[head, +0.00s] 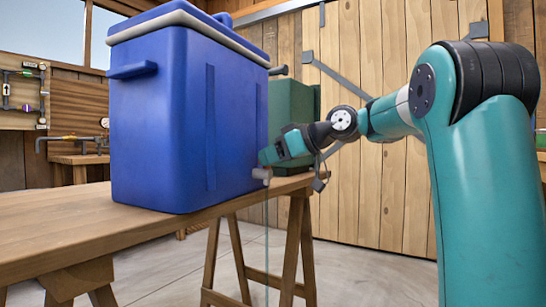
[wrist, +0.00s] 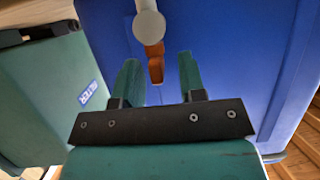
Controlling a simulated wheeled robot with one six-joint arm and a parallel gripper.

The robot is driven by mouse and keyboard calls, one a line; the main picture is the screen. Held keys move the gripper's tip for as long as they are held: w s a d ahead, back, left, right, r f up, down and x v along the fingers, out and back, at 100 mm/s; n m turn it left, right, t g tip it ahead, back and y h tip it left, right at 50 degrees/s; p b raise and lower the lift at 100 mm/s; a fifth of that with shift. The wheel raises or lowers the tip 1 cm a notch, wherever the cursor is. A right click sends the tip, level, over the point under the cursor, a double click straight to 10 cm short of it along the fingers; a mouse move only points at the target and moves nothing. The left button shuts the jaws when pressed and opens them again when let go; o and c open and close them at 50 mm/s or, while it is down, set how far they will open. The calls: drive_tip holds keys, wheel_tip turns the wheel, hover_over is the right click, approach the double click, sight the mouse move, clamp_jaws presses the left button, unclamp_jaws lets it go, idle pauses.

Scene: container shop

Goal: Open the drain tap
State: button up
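The blue cooler (head: 165,125) with a pale lid stands on the wooden table. Its drain tap (head: 262,174) is a small grey spout low on the right side, at the table's edge. In the wrist view the tap's pale round body (wrist: 149,25) has an orange lever (wrist: 155,62) pointing toward my gripper (wrist: 157,60). The two green fingers are apart, one on each side of the lever, with visible gaps and no clear contact. In the head view my gripper (head: 268,157) is close to the tap. A thin pale vertical streak (head: 266,240) below the tap looks like running water.
A green box (head: 290,112) stands behind the cooler; in the wrist view its label (wrist: 89,93) reads something like "FILTER". The wooden table (head: 60,222) is bare at front left. The floor (head: 370,275) right of the trestle legs is clear.

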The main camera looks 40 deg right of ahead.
drive_tip(key=shift+d, duration=0.1)
drive_tip(key=p+v, duration=1.7)
drive_tip(key=shift+s+r, duration=0.15)
drive_tip(key=shift+r, duration=0.05)
